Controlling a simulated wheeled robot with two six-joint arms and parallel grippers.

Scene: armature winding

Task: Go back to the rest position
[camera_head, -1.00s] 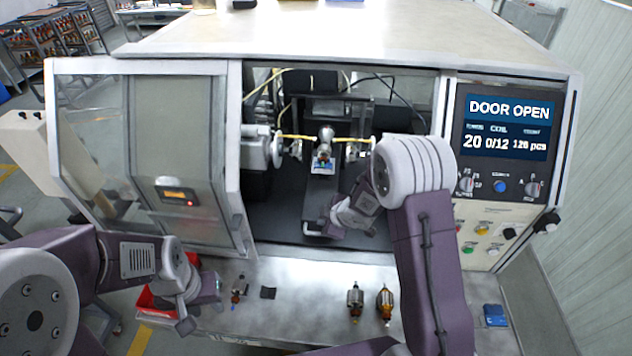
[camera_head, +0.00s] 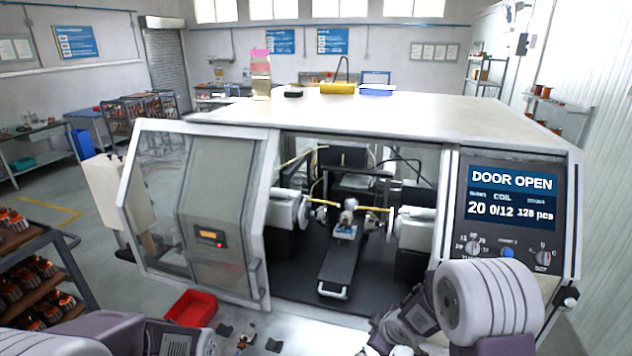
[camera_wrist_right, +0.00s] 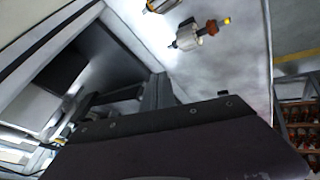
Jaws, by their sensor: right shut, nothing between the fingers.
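My right arm (camera_head: 490,300) is at the lower right of the head view, in front of the winding machine's control panel. My right gripper (camera_wrist_right: 158,92) shows dark in the right wrist view, shut and empty. It is apart from the armature (camera_wrist_right: 198,36), which lies on the pale ledge. My left wrist (camera_head: 178,340) is at the bottom left of the head view. The left gripper's fingers are below the picture's edge.
The winding machine's panel (camera_head: 511,200) reads DOOR OPEN. An armature (camera_head: 346,222) sits inside between the winding heads. A red bin (camera_head: 191,307) stands at the ledge's left. A parts rack (camera_head: 30,275) is at far left. A second armature (camera_wrist_right: 163,4) is partly cut off.

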